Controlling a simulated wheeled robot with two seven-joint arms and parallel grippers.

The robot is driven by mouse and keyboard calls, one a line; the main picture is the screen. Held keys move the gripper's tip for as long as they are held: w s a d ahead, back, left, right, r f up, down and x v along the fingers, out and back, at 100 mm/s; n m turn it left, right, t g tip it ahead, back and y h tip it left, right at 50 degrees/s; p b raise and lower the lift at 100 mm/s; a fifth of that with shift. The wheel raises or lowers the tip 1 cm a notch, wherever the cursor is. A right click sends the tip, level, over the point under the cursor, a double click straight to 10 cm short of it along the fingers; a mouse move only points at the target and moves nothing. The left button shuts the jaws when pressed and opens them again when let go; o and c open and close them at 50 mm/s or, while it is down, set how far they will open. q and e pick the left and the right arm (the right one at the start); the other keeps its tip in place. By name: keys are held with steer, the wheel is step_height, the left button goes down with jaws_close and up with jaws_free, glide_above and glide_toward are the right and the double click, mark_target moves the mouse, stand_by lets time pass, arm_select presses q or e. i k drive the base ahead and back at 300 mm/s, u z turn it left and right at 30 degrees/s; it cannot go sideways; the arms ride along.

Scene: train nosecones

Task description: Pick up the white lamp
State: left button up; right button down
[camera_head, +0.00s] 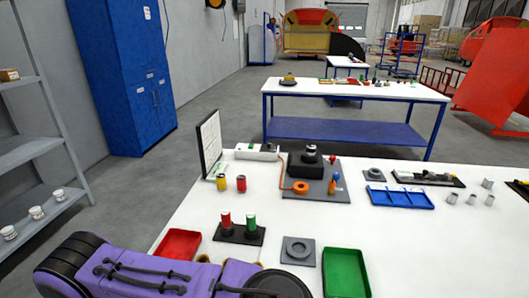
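I cannot tell for sure which thing is the white lamp. A flat white panel (209,146) with a dark edge stands upright at the left edge of the near white table. Several small white round pieces with darker bands sit on the grey shelf at the left; one white piece (36,212) is in the middle of them. A purple and black arm link of mine crosses the bottom left, in front of the table. Neither gripper can be made out in the head view.
The near table (400,240) holds a red tray (178,243), green tray (345,272), blue tray (400,197), red and green cylinders on a black base (239,234), and a dark device (311,165). The grey shelf (28,151) and blue cabinet (122,80) stand left. Floor between is clear.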

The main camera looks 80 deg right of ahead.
mark_target(311, 148)
steer(key=i, duration=2.95)
steer(key=z, duration=3.1)
steer(key=i, duration=5.2)
steer(key=z, duration=2.55)
